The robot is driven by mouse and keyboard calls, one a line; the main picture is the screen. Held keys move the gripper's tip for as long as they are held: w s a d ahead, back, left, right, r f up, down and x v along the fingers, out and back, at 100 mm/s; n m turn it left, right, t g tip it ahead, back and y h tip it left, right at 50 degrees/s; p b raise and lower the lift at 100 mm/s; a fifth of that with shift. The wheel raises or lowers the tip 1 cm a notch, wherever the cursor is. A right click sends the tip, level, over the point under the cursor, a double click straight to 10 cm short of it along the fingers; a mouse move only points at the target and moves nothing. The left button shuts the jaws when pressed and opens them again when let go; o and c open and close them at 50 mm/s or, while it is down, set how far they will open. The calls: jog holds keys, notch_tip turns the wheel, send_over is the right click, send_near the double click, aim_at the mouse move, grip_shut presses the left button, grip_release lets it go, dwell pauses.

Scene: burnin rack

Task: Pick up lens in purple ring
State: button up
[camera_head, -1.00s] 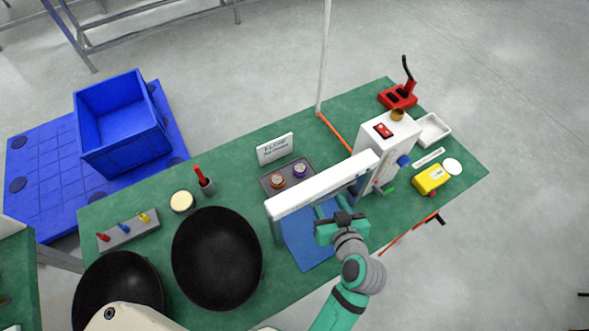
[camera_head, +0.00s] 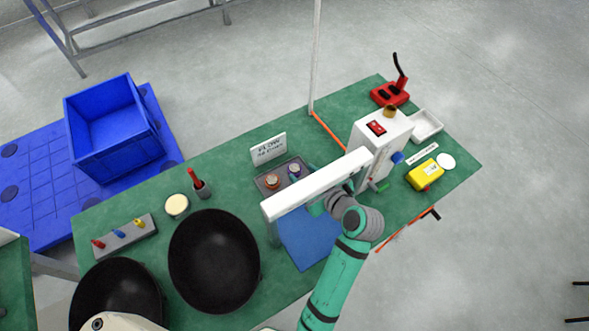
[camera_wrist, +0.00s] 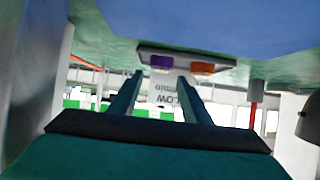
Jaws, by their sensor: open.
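The lens in the purple ring (camera_head: 294,170) sits at the right of a grey tray (camera_head: 262,187) behind the white overhead bar. In the wrist view the purple ring (camera_wrist: 161,62) shows ahead, above and between the finger tips in the picture. A lens in an orange ring (camera_head: 272,181) sits left of it; it also shows in the wrist view (camera_wrist: 202,68). My gripper (camera_wrist: 158,77) is open and empty, reaching under the bar toward the tray, short of the purple ring. In the head view the bar partly hides my gripper.
The white bar (camera_head: 315,183) spans above my arm, joined to a white machine (camera_head: 381,137) on the right. A blue mat (camera_head: 308,240) lies below. A sign (camera_head: 269,149) stands behind the tray. A black bowl (camera_head: 214,260) is at left, and a red-handled tool (camera_head: 194,178) stands upright.

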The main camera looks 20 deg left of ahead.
aim_at(294, 168)
jog(key=x, duration=0.5)
jog(key=shift+s+d+f, duration=0.1)
jog(key=shift+s+f, duration=0.05)
jog(key=shift+f, duration=0.05)
jog(key=shift+c, duration=0.4)
jog(key=c, duration=0.7)
jog(key=shift+c, duration=0.2)
